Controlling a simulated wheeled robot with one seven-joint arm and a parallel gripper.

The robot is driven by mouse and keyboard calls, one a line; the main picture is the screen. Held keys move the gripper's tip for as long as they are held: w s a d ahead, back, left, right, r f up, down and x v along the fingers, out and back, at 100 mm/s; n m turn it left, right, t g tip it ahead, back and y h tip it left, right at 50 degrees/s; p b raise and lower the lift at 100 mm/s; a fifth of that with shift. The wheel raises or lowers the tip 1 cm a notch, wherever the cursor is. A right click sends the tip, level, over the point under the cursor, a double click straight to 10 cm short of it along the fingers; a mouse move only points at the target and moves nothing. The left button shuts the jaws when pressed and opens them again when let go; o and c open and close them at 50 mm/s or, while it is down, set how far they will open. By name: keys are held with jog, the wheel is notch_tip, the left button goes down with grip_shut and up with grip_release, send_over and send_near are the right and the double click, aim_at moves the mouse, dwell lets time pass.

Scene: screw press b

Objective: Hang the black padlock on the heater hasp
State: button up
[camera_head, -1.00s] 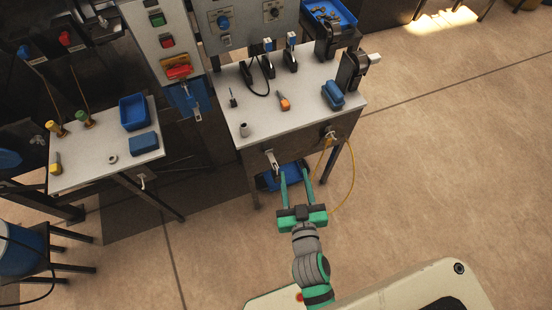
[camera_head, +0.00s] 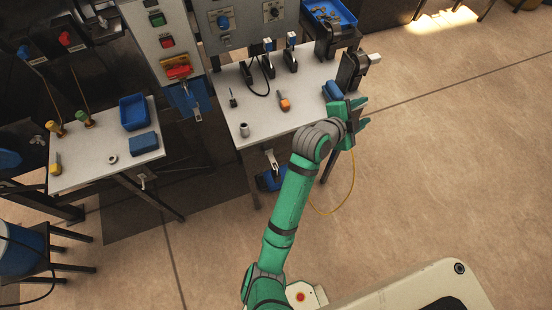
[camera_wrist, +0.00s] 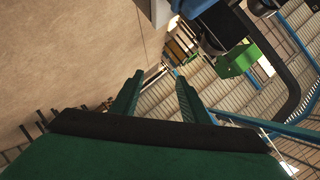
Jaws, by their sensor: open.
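My gripper (camera_head: 363,115) is beside the right end of the grey bench, near a blue block (camera_head: 333,91). In the wrist view its two green fingers (camera_wrist: 159,88) stand apart with nothing between them. I cannot surely pick out the black padlock; several small dark pieces stand on the bench, among them one with a dark loop (camera_head: 248,73). The heater hasp is also not certain. A red fitting (camera_head: 178,68) sits on the grey control box, and a metal fitting (camera_head: 271,160) hangs at the bench's front edge. My arm hides part of that edge.
The grey bench (camera_head: 260,115) also carries an orange-handled tool (camera_head: 284,102) and a small grey cylinder (camera_head: 244,130). A side table (camera_head: 85,172) with a blue bin (camera_head: 135,111) stands left. A yellow cord (camera_head: 350,190) hangs at the bench's right. The floor to the right is open.

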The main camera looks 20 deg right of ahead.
jog(key=a+f+m+g+y, duration=0.1)
jog(key=a+f+m+y, duration=0.3)
jog(key=a, duration=0.5)
jog(key=a+f+m+g+y, duration=0.2)
jog(key=a+f+m+y, duration=0.2)
jog(key=a+f, duration=0.2)
jog(key=a+f+m+g+y, duration=0.2)
jog(key=a+f+m+y, duration=0.2)
jog(key=a, duration=0.7)
jog(key=shift+w+a+f+y, duration=0.35)
jog(key=shift+w+f+y, duration=0.05)
jog(key=shift+f, duration=0.3)
notch_tip(320, 180, down, 11)
jog(key=shift+r, duration=0.2)
grip_shut()
grip_release()
notch_tip(320, 180, up, 11)
jog(key=shift+f, duration=0.1)
